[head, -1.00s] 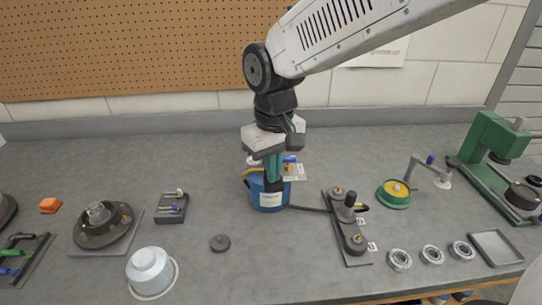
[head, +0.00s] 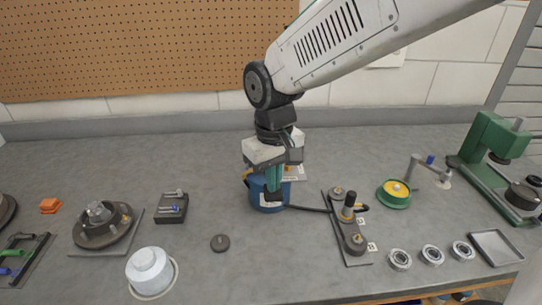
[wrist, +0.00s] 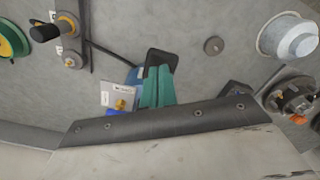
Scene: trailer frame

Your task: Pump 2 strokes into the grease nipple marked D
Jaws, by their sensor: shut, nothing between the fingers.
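A blue grease pump can (head: 268,199) stands mid-bench, with a small card (head: 294,173) behind it. A black hose (head: 308,209) runs from it to a dark plate (head: 357,259) bearing fittings with small brass tops. A black upright cylinder (head: 349,201) with an orange-brown lower part stands at the plate's middle. White tags lie beside the plate; their letters are too small to read. My gripper (head: 274,194) is shut and empty, pointing down in front of the can and covering part of it. In the wrist view its fingers (wrist: 158,85) overlap the blue can (wrist: 134,77); contact cannot be told.
A green-and-yellow reel (head: 394,194), several bearing rings (head: 433,255), a tray (head: 495,246) and a green press (head: 487,140) are right. A white pot (head: 149,271), hub (head: 103,224) and small dark disc (head: 220,243) are left. Bench between disc and plate is clear.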

